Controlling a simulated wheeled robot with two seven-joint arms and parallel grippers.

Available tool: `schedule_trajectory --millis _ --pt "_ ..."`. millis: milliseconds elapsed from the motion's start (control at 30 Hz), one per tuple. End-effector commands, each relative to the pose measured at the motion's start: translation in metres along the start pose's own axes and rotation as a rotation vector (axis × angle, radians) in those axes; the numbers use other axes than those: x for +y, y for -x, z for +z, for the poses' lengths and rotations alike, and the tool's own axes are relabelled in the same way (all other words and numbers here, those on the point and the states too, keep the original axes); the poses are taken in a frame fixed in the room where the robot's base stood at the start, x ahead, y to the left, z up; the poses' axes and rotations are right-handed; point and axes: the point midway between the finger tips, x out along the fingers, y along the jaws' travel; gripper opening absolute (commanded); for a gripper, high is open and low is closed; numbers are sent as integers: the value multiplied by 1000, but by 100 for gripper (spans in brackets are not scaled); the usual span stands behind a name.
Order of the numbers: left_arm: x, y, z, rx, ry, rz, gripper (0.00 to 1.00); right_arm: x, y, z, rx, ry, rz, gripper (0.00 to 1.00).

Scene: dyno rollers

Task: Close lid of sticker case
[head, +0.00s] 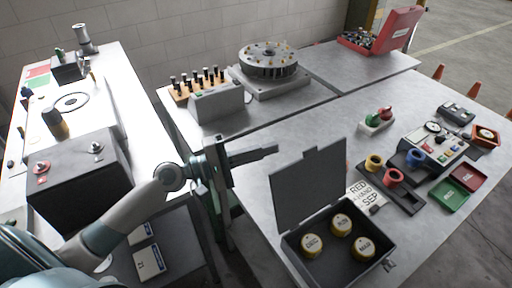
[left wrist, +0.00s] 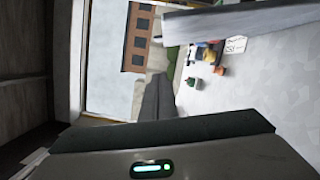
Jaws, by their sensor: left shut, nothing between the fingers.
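The sticker case (head: 374,268) is a dark grey box near the front of the middle table. Its lid (head: 310,183) stands open, upright along the back left side. Three yellow round pieces with white labelled tops (head: 341,224) sit inside. My left gripper (head: 272,150) is shut and empty. In the head view it shows just left of the lid's top edge, its fingers pointing right; I cannot tell whether it touches the lid. In the left wrist view a dark finger (left wrist: 157,100) shows, and a grey slab crosses the top. My right gripper is not in view.
A white card with writing (head: 366,196) lies behind the case. Right of it are a dark holder with coloured rings (head: 394,176), a control box (head: 434,142) and red and green trays (head: 448,194). A round turntable (head: 270,60) stands at the back. Bare table lies behind the lid.

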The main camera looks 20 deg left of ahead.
Motion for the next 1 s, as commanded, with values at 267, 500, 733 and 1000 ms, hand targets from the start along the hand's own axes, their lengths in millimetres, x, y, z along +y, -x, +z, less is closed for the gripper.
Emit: schedule_trajectory --millis 267,500,733,1000 --pt "6 -52 2 -1 2 3 0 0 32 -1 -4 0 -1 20" --pt "4 -58 26 1 2 0 0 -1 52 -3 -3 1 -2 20" --pt "1 -61 38 0 1 0 0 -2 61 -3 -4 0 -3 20" --pt "0 -61 39 0 0 0 0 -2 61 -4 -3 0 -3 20"
